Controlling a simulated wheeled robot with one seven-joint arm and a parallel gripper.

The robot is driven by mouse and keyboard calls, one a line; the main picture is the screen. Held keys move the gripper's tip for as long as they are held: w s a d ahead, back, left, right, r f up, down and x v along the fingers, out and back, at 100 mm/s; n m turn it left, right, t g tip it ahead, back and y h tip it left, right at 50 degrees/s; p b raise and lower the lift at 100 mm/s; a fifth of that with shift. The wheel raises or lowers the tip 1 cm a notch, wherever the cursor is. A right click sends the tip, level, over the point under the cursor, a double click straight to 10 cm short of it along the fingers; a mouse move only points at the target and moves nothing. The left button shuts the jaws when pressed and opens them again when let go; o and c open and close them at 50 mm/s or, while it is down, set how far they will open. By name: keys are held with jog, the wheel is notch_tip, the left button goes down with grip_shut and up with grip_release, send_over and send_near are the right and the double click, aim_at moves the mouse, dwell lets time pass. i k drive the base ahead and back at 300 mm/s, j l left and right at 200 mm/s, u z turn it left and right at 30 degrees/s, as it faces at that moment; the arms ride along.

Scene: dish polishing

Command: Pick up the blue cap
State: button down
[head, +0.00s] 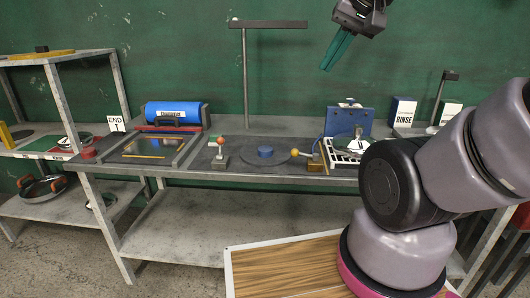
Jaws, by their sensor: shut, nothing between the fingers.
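The blue cap (265,152) is a small, short round piece on a dark round plate (247,159) near the middle of the grey workbench. My gripper (325,68) is high above the bench, up and to the right of the cap. Its teal fingers point down and to the left, and they are together with nothing between them. The cap is clear of the gripper and in full view.
A blue roll (174,113) stands at the bench's left, behind a framed dark panel (155,148). A lever with a red ball (221,142) and a yellow ball (295,153) flank the cap. A tall grey post (245,80) rises behind it. A blue box (349,122) stands right.

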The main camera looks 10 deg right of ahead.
aim_at(264, 151)
jog(key=i+l+z, duration=0.1)
jog(key=i+z, duration=0.2)
jog(key=i, duration=0.25)
jog(key=i+z, duration=0.35)
jog(key=i, duration=0.15)
